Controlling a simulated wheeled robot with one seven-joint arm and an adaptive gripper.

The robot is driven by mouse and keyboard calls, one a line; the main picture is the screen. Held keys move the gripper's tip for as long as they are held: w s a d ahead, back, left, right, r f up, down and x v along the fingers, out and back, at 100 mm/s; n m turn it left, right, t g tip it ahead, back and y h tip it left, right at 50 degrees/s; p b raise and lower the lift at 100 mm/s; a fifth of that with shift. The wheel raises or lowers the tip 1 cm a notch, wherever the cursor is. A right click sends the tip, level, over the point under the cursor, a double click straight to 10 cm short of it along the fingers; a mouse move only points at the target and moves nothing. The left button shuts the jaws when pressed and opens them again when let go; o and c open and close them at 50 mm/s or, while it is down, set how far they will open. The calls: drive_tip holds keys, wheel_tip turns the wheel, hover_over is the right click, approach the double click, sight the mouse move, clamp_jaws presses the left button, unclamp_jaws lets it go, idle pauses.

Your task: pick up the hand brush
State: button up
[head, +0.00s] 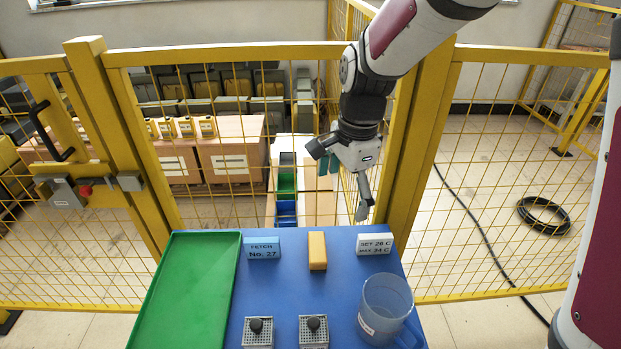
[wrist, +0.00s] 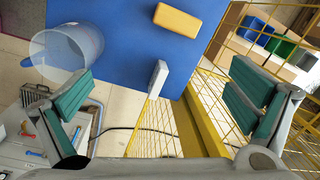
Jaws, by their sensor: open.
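A small yellow-orange block (head: 317,251), the only brush-like thing I see, lies on the blue tabletop (head: 285,290) between two signs. Bristles cannot be made out, so I cannot be sure it is the hand brush. It also shows at the top of the wrist view (wrist: 177,22). My gripper (head: 343,184) is open and empty, beyond the table's far edge and above it, in front of the yellow fence. In the wrist view, the teal-padded fingers are wide apart (wrist: 160,88), with the white sign and tabletop edge between them.
A green tray (head: 190,295) covers the left side. A blue sign (head: 262,248) and a white sign (head: 375,243) flank the block. A clear jug (head: 385,308) stands front right. Two grey perforated blocks (head: 258,332) (head: 314,331) stand in front. The yellow mesh fence (head: 250,52) runs behind.

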drive_tip(key=w+a+f+m, duration=0.4)
drive_tip(key=w+f, duration=0.1)
drive_tip(key=f, duration=0.4)
hover_over(317, 246)
drive_tip(key=shift+g+h, duration=0.4)
wheel_tip(317, 246, down, 8)
drive_tip(key=shift+s, duration=0.15)
drive_tip(key=shift+f, duration=3)
drive_tip(key=c, duration=1)
